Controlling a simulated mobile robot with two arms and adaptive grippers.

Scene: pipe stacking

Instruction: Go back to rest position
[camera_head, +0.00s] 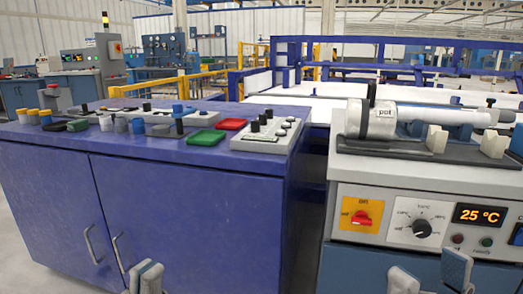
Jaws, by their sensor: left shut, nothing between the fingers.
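My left gripper (145,277) shows at the bottom edge, in front of the blue cabinet's doors. Its grey fingertips are close together with nothing visible between them. My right gripper (430,274) shows at the bottom right, in front of the lower part of the machine (380,200). Its two grey fingertips are wide apart and the space between them is empty. Both grippers are below the worktops and only their fingertips show; the arms are out of view. A white and grey cylinder (432,116) lies horizontally on top of the machine, apart from both grippers.
The blue cabinet (180,215) with handles fills the left. Its top holds a green tray (207,138), a red tray (230,124) and a control box (266,138). The machine's front has a red switch (361,218) and a display reading 25 °C (479,215). A narrow gap separates them.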

